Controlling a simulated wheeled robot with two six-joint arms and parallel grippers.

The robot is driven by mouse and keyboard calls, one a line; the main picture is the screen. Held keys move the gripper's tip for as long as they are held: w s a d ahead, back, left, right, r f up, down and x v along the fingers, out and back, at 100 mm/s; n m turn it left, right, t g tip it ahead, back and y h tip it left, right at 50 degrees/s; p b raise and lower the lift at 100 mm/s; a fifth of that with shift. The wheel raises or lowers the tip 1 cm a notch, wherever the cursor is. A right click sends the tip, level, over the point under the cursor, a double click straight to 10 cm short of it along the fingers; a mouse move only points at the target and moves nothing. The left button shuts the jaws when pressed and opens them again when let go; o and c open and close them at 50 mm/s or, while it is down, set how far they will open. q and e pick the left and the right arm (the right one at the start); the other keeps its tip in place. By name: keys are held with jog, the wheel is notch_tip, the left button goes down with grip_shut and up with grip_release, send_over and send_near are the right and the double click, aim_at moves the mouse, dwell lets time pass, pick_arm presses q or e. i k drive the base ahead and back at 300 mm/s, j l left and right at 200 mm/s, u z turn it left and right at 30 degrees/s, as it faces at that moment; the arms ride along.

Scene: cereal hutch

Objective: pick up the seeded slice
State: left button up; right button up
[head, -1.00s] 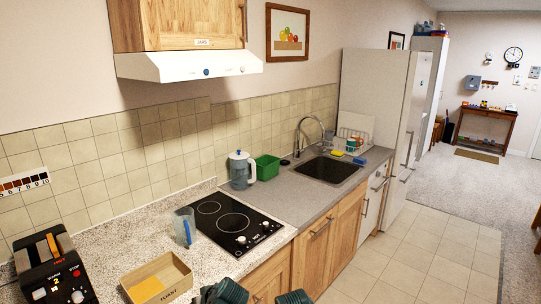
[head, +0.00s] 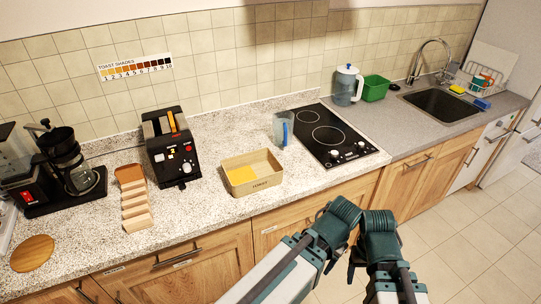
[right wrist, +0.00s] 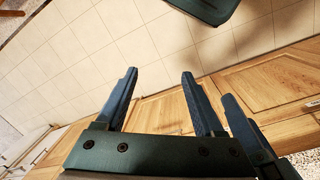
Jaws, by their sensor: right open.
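An orange-brown slice (head: 172,122) stands up out of the black toaster (head: 172,157). A pale stepped rack (head: 136,206) left of the toaster has a brown slice-like piece (head: 130,174) at its back end. My right gripper (right wrist: 160,74) is open and empty in the right wrist view, above the floor before the cabinets. My two arms reach in low in the head view, apart from the counter objects. My left gripper's jaws are not clearly seen.
A coffee maker (head: 66,165) and a round wooden board (head: 32,253) are at the left. The counter front edge and cabinets (head: 205,265) lie between my arms and the toaster.

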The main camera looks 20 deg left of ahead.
aim_at(171, 117)
jog(key=u, duration=1.6)
